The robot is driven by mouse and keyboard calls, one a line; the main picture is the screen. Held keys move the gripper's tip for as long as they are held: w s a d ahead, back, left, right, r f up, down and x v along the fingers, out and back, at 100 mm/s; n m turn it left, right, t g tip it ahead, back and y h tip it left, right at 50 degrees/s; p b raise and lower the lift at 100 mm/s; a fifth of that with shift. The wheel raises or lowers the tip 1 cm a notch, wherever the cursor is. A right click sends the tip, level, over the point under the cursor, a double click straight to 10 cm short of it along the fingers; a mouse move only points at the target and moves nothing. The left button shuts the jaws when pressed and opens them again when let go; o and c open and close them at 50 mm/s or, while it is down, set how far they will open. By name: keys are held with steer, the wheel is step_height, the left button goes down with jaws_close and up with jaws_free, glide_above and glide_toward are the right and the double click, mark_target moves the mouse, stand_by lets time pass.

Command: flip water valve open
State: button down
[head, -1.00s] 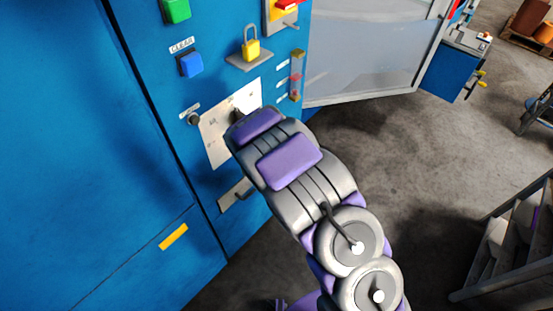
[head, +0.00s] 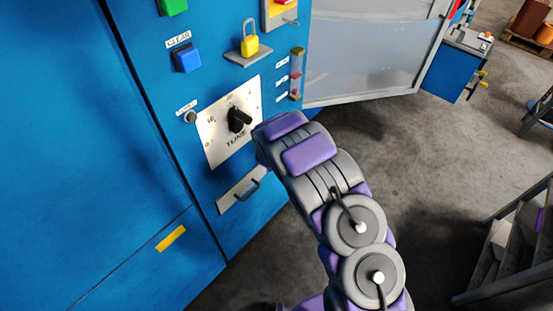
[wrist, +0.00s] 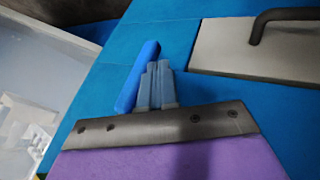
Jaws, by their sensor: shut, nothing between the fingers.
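My gripper (wrist: 158,68) shows in the wrist view, its grey-blue fingers together and empty. A bright blue bar (wrist: 138,77) lies slanted just left of the fingers, in front of the blue cabinet face. It looks like a valve lever, but no label on it shows. Whether the fingers touch it I cannot tell. In the head view my arm hides the gripper and the blue bar.
The blue cabinet (head: 110,190) bears a plate with a black dial (head: 239,120), a blue button (head: 187,59), a yellow padlock (head: 249,43) and a plate with a dark handle (head: 242,190). This handle plate also shows in the wrist view (wrist: 225,50).

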steer(key=shift+w+d+f+t+h+p, duration=0.1)
steer(key=shift+w+d+t+h+p, duration=0.15)
steer(key=shift+t+p, duration=0.65)
steer(key=w+d+r+n+t+h+p, duration=0.1)
steer(key=w+d+r+n+t+h, duration=0.2)
steer(key=w+t, duration=0.4)
steer(key=shift+w+d+t+h, duration=0.2)
steer(key=shift+d+t+h, duration=0.55)
steer(key=shift+d, duration=0.55)
steer(key=shift+d+r, duration=0.1)
stand_by(0.4)
